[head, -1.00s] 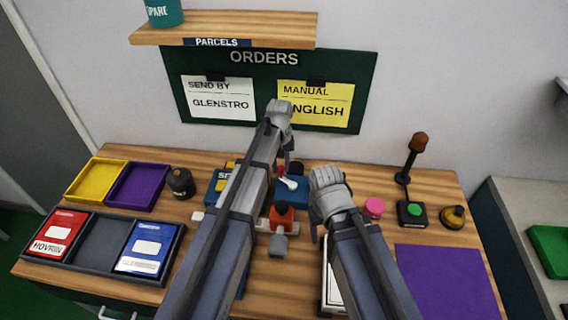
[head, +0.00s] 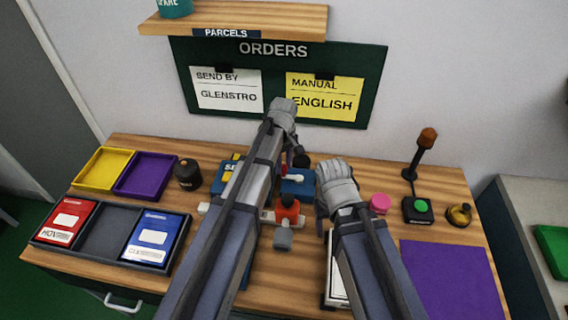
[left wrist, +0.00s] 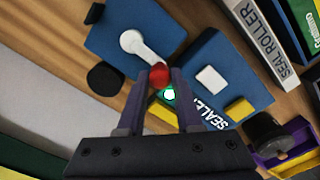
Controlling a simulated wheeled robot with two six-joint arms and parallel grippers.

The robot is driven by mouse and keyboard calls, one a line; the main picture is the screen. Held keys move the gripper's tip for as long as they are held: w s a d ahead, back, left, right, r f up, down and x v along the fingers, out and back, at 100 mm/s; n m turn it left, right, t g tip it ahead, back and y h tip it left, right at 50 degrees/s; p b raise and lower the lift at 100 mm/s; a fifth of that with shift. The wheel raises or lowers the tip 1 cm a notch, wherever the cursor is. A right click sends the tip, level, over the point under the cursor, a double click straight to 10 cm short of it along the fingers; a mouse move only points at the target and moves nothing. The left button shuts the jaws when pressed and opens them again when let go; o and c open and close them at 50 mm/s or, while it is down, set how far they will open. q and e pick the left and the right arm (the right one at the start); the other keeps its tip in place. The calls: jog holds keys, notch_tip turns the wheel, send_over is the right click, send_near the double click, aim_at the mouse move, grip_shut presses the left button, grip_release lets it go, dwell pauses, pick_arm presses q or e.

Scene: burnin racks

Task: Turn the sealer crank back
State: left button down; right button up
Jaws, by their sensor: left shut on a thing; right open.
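The sealer (left wrist: 215,75) is a blue machine with a "SEALER" label, and in the head view it is partly hidden behind my left arm. Its white crank (left wrist: 142,46) runs from a round hub to a red knob (left wrist: 160,74). In the left wrist view my left gripper (left wrist: 161,80) has its fingers on either side of the red knob, shut on it. In the head view the white crank (head: 293,178) shows just right of my left gripper (head: 288,165). My right gripper (head: 321,212) is open, low to the right of the sealer; its fingertips are partly hidden.
A red and grey device (head: 287,210) stands in front of the sealer. A black canister (head: 188,174) and trays are at left. A pink button (head: 380,204), green-button box (head: 417,209), bell (head: 459,215) and purple mat (head: 448,280) are at right.

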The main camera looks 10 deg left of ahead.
pick_arm(q)
jog(key=shift+s, duration=0.1)
dwell(0.3)
jog(key=c, duration=0.6)
grip_release()
jog(key=shift+r, duration=0.1)
notch_tip(320, 180, up, 8)
jog(key=p, duration=0.8)
jog(key=shift+f, duration=0.2)
